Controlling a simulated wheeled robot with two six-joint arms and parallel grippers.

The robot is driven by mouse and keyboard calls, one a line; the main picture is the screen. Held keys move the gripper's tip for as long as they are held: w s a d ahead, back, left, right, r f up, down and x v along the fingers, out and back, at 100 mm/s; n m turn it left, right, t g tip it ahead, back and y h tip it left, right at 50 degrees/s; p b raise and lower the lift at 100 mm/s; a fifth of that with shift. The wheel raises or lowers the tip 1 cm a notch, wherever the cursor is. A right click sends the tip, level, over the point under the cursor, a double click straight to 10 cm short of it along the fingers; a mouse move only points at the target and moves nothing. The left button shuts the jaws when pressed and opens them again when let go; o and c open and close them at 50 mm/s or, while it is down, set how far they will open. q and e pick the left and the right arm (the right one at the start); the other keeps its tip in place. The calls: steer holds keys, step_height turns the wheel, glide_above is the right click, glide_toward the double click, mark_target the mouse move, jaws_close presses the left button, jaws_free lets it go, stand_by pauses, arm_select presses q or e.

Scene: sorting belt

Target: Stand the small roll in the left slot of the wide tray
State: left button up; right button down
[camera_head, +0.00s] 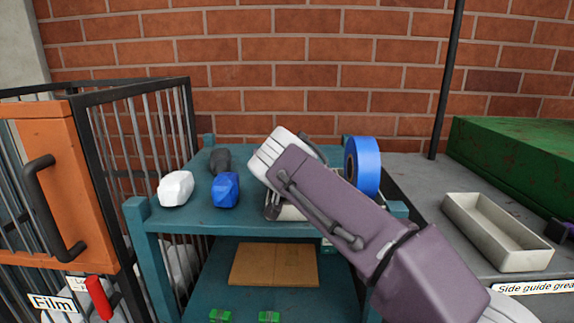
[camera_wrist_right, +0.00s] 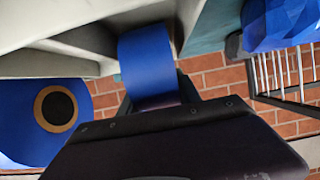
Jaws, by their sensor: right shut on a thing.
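The small roll (camera_wrist_right: 147,62) is a blue band in the right wrist view, held by my right gripper (camera_wrist_right: 160,101). The roll lies against the grey walls of the wide tray (camera_wrist_right: 45,66), at a slot opening. I cannot tell whether it touches the slot floor. In the head view my right arm hides the small roll and most of the wide tray (camera_head: 289,213); only pale edges show. A larger blue roll (camera_head: 362,166) stands upright to the right; it also shows in the wrist view (camera_wrist_right: 28,120). My left gripper is out of view.
A white lump (camera_head: 175,188), a blue faceted lump (camera_head: 225,190) and a dark one (camera_head: 220,160) lie left on the teal shelf. An empty pale tray (camera_head: 497,235) is on the grey surface at right. A barred cage (camera_head: 145,130) stands at left.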

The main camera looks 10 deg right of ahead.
steer(key=shift+s+r, duration=0.15)
steer(key=shift+s, duration=0.15)
steer(key=shift+w+f+b, duration=0.15)
steer(key=shift+f+b, duration=0.2)
steer(key=c, duration=0.8)
jaws_free()
steer(key=shift+w, duration=0.2)
steer(key=shift+c, duration=0.2)
steer(key=shift+s+r, duration=0.2)
steer(key=shift+r+p, duration=0.35)
steer(key=shift+p, duration=0.25)
steer(key=s+b, duration=0.1)
steer(key=s+a+b, duration=0.1)
steer(key=s, duration=0.1)
steer(key=shift+r, duration=0.2)
steer(key=b+v, duration=0.2)
steer(key=v, duration=0.6)
steer(key=shift+s+r, duration=0.3)
steer(key=shift+w, duration=0.1)
